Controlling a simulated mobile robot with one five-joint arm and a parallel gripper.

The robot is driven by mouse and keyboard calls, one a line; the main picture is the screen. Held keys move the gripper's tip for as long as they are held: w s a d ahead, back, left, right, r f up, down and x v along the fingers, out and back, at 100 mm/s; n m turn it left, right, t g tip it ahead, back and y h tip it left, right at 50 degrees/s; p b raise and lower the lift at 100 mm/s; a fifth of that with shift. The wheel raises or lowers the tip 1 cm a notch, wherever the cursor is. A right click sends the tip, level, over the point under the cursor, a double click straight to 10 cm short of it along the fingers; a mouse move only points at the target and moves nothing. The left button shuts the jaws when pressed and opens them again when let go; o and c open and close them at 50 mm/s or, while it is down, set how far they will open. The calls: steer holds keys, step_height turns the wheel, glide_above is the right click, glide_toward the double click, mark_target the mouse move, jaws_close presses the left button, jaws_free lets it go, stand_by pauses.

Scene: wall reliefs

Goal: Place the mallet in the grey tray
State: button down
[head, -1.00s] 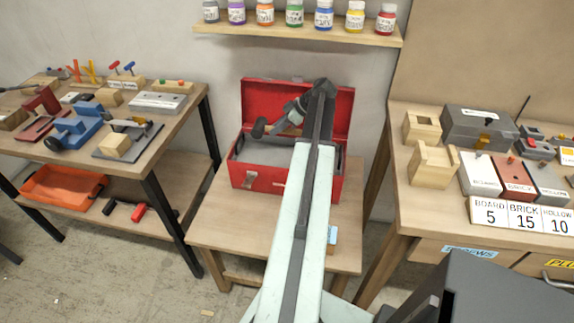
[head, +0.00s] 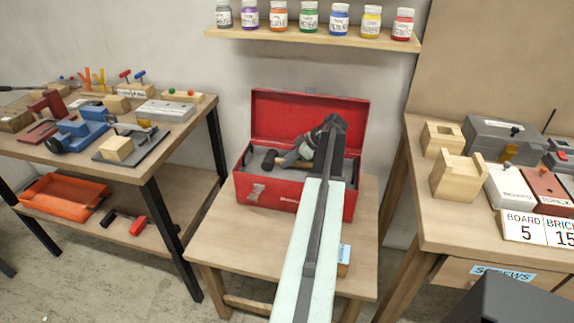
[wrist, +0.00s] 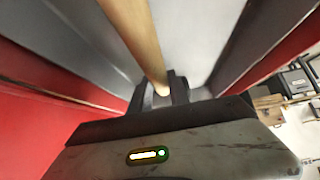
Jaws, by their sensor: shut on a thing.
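The mallet has a dark head (head: 268,160) and a pale wooden handle (wrist: 138,35). My gripper (head: 297,160) is shut on the handle, which also shows between the fingers in the wrist view (wrist: 162,92). The mallet lies roughly level, low within the open red toolbox (head: 270,190). The grey tray (head: 243,160) fills the toolbox's inside, and its grey walls flank the handle in the wrist view (wrist: 205,30). My arm hides much of the tray's right part. I cannot tell whether the mallet touches the tray floor.
The toolbox's raised red lid (head: 300,110) stands behind my gripper. The toolbox sits on a small wooden table (head: 235,235). A tool bench (head: 165,150) is at left, another wooden bench (head: 425,200) at right. A shelf of paint jars (head: 310,38) hangs above.

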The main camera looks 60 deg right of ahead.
steer(key=c, duration=1.6)
jaws_free()
steer(key=shift+f, duration=0.2)
steer(key=shift+c, duration=0.2)
steer(key=o, duration=0.4)
steer(key=shift+r, duration=0.1)
steer(key=shift+r, duration=0.2)
steer(key=p+v, duration=0.8)
steer(key=v, duration=0.3)
steer(key=shift+s+r+p, duration=0.15)
steer(key=shift+r+p, duration=0.1)
steer(key=shift+p, duration=0.15)
steer(key=shift+s, duration=0.25)
